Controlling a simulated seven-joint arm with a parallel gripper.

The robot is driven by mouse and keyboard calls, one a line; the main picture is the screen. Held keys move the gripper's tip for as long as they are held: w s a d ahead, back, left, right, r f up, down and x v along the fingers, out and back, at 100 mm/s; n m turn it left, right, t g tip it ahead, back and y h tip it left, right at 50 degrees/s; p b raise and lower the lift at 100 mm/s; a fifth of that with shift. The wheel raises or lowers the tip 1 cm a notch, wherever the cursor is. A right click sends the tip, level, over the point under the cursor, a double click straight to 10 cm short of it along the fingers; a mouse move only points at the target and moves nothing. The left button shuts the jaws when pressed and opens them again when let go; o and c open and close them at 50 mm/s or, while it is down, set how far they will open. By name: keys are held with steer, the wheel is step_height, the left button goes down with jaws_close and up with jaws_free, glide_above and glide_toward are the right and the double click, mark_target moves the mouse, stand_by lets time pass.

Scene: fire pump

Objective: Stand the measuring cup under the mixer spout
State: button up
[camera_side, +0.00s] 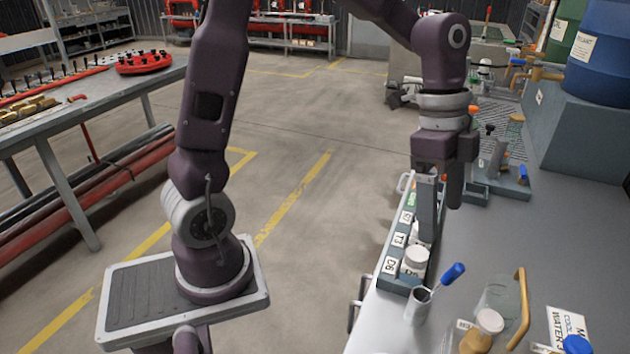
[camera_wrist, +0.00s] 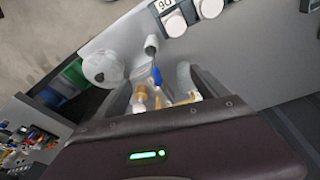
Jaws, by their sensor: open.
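A clear, pale vessel (camera_side: 497,297) with a tan handle (camera_side: 522,300) stands on the grey bench at the lower right of the side view; it looks like the measuring cup, though its markings are too small to read. My gripper (camera_side: 441,222) is open and points down over the rack of labelled jars, to the left of and behind this vessel. In the wrist view, my gripper (camera_wrist: 155,85) has tan parts between its fingers, partly hidden by its body. A brass pipe fitting (camera_side: 540,72) beside the blue barrel may be the mixer spout; I cannot tell.
A small grey cup (camera_side: 418,306) holds a blue-handled brush (camera_side: 453,273) beside the jar rack (camera_side: 392,283). A white-capped bottle (camera_side: 488,322), a blue-capped container (camera_side: 577,345) and a sign (camera_side: 567,325) crowd the near bench. The bench's middle right is clear.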

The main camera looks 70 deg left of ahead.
steer(key=s+a+r+n+t+y, duration=0.1)
steer(key=s+a+r+n+t, duration=0.1)
steer(key=s+n, duration=0.4)
steer(key=s+a+r+n+t+y, duration=0.1)
steer(key=s+a+r+n+t, duration=0.2)
steer(key=s, duration=1)
steer(key=a+n, duration=0.1)
steer(key=n, duration=0.2)
steer(key=shift+r+y, duration=0.2)
steer(key=shift+y, duration=0.1)
